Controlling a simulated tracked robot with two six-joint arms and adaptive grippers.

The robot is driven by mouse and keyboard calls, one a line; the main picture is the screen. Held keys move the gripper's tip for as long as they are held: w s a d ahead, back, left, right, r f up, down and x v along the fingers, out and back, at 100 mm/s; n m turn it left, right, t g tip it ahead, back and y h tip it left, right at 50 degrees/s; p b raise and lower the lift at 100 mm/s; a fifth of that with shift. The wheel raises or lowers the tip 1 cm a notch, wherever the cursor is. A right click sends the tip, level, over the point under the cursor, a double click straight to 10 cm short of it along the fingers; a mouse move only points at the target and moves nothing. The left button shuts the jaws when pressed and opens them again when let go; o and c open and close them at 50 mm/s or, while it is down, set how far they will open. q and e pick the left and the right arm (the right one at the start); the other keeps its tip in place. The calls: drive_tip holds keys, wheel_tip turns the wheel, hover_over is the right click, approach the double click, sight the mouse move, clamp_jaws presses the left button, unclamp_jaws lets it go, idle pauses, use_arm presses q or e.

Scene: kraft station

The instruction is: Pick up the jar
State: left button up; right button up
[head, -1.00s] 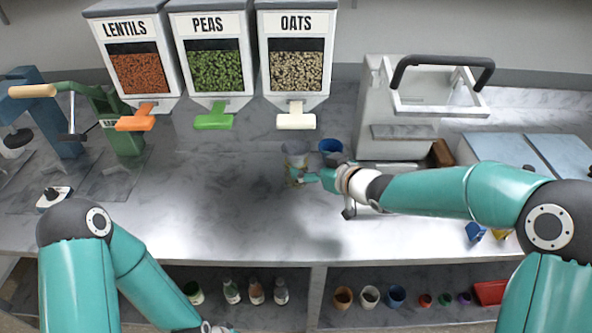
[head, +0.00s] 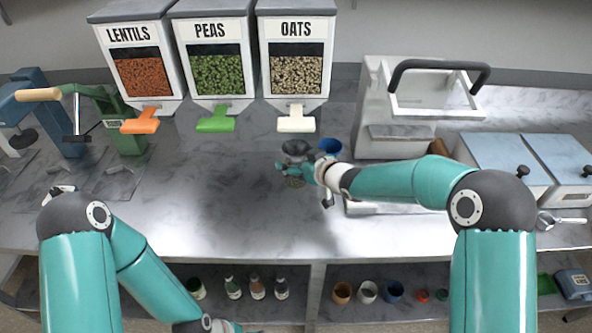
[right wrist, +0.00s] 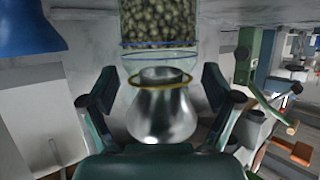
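A clear jar (head: 295,181) with pale green-brown grains stands on the counter below the oats dispenser. It shows upside down in the right wrist view (right wrist: 160,22). A shiny grey metal piece with a gold ring sits over its mouth, in the head view (head: 295,147) and the right wrist view (right wrist: 160,112). My right gripper (right wrist: 160,92) is open, its fingers either side of the metal piece with gaps showing. In the head view the right gripper (head: 297,167) partly covers the jar. My left gripper (head: 220,326) is low at the bottom edge, mostly cut off.
A blue cup (head: 330,145) stands close right of the jar. Lentils (head: 147,76), peas (head: 213,72) and oats (head: 296,70) dispensers hang behind. A white machine (head: 385,130) stands to the right. The counter's middle (head: 220,205) is clear.

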drive_tip(key=c, duration=1.4)
